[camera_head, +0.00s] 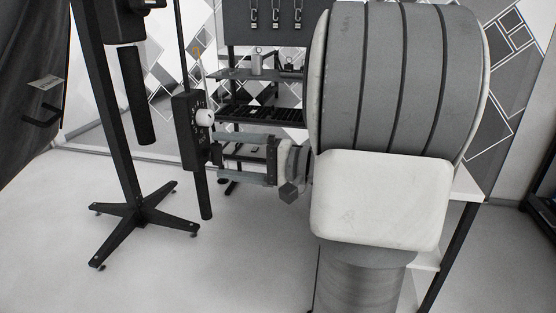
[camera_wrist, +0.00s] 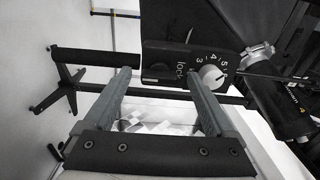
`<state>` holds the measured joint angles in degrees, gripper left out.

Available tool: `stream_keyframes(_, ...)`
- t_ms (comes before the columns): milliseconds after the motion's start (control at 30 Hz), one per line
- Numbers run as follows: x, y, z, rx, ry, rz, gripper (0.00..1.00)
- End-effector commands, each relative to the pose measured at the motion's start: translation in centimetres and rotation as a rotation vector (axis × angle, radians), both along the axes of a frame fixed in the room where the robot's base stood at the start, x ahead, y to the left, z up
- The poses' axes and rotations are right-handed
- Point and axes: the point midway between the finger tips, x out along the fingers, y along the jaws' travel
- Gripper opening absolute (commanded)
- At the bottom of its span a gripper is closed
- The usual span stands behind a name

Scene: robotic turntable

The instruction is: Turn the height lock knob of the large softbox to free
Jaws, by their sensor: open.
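The knob (camera_head: 204,117) is a small white dial on a black control box (camera_head: 187,132) on a dark pole, left of centre in the head view. In the wrist view the white knob (camera_wrist: 212,77) sits on the box face (camera_wrist: 160,58), with the word "lock" and numbers such as 3, 4 and 5 around it. My gripper (camera_head: 214,151) is open and empty, reaching left towards the box, slightly below the knob. In the wrist view my gripper (camera_wrist: 158,75) has its right fingertip close beside the knob; the knob is not between the fingers. I cannot tell whether they touch.
A black stand with a cross-shaped base (camera_head: 143,215) stands at the left. A shelf unit (camera_head: 262,112) and a white table (camera_head: 466,186) are behind my arm. Dark fabric (camera_head: 30,60) hangs at the far left. The floor in front is clear.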

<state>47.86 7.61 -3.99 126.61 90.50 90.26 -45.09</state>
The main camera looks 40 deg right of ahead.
Motion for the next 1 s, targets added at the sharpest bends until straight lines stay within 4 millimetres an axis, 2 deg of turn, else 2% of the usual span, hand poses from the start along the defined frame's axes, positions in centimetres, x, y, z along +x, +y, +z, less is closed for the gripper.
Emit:
stream_keyframes(167, -1.8, -1.6, 0.1, -0.001, 0.001, -0.005, 0.9)
stream_keyframes(500, -8.3, -6.7, 0.1, 0.0, 0.0, -0.007, 0.9)
stream_keyframes(700, -11.6, -9.1, 0.0, 0.0, 0.001, -0.004, 0.9)
stream_keyframes(1000, -13.6, -10.6, 0.0, 0.0, 0.0, -0.002, 0.9)
